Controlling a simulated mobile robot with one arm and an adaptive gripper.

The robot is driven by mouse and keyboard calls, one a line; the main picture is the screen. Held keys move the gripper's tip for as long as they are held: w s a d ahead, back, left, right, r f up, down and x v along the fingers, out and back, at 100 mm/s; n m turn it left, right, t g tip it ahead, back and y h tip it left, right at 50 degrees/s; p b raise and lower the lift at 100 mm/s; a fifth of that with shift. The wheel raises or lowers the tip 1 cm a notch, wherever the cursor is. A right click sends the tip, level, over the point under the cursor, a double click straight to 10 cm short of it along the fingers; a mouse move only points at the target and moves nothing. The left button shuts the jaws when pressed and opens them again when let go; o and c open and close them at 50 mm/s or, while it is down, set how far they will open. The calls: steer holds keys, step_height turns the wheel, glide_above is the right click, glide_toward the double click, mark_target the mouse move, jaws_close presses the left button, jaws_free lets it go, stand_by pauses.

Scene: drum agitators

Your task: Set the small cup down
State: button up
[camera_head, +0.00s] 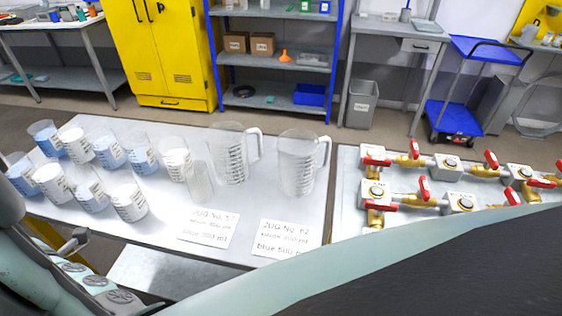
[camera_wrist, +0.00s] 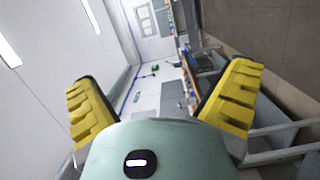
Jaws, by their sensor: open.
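A small clear cup (camera_head: 200,183) stands upright on the light table (camera_head: 165,232), just in front of the first clear jug (camera_head: 229,158). It looks empty. A second clear jug (camera_head: 297,165) stands to its right. Several larger cups stand on the table's left part, some with blue contents (camera_head: 144,156) and some with white (camera_head: 128,203). My gripper (camera_wrist: 162,100) shows in the wrist view with its yellow-padded fingers wide apart and nothing between them. It faces along the room, and no cup shows in that view. The head view does not show my gripper.
Two printed cards (camera_head: 208,227) (camera_head: 284,239) lie at the table's front. A panel of brass valves with red handles (camera_head: 450,182) stands at right. My arm crosses the lower right. A yellow cabinet (camera_head: 160,52), blue-framed shelf (camera_head: 276,57) and grey bin (camera_head: 361,104) stand behind.

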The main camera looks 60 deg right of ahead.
steer(key=d+f+n+g+h, duration=0.2)
steer(key=d+f+h, duration=0.2)
steer(key=d+f, duration=0.1)
steer(key=n+g+h+b, duration=0.1)
steer(key=g+h, duration=0.9)
steer(key=h, duration=0.3)
glide_toward(190, 179)
steer(key=p+x, duration=0.2)
steer(key=x, duration=0.7)
steer(key=shift+w+d+f, duration=0.15)
steer(key=shift+w+d, duration=0.05)
steer(key=shift+d, duration=0.15)
steer(key=shift+p+x, duration=0.4)
steer(key=shift+x, duration=2.2)
steer(key=shift+c, duration=0.2)
steer(key=shift+n, duration=0.3)
steer(key=c, duration=0.8)
